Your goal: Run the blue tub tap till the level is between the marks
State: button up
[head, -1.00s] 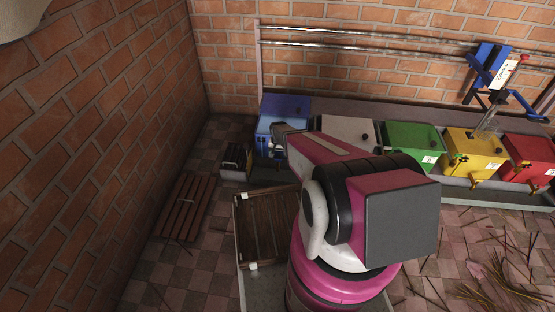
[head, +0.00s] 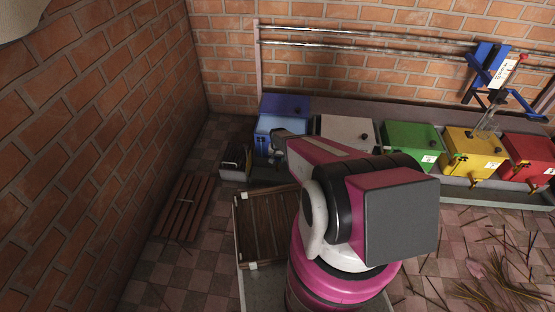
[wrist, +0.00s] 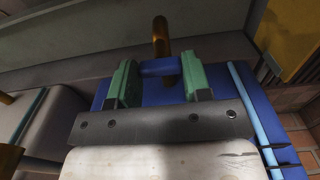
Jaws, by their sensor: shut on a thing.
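The blue tub (head: 284,105) stands at the left end of the row of tubs by the back wall. My gripper (wrist: 158,82) is shut on the blue tap handle (wrist: 160,68), with a green finger pad on each side of it. The brass tap (wrist: 161,37) sticks out beyond the handle in the wrist view. A light blue gauge strip (wrist: 253,110) runs along the tub, with two dark marks (wrist: 276,147) near its lower end in the picture. I cannot make out a level in it. In the head view my arm partly covers the tub's front and the tap.
Grey (head: 348,127), green (head: 412,136), yellow (head: 474,142) and red (head: 530,150) tubs stand to the right. A small dark box (head: 235,162) sits left of the blue tub. A slatted wooden rack (head: 266,225) and a slatted board (head: 186,208) lie nearer. Sticks litter the floor at right.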

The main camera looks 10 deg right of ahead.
jog(key=n, duration=0.4)
jog(key=shift+n, duration=0.4)
jog(key=o, duration=0.9)
jog(key=shift+r, duration=0.15)
notch_tip(320, 180, up, 11)
jog(key=shift+f, duration=0.2)
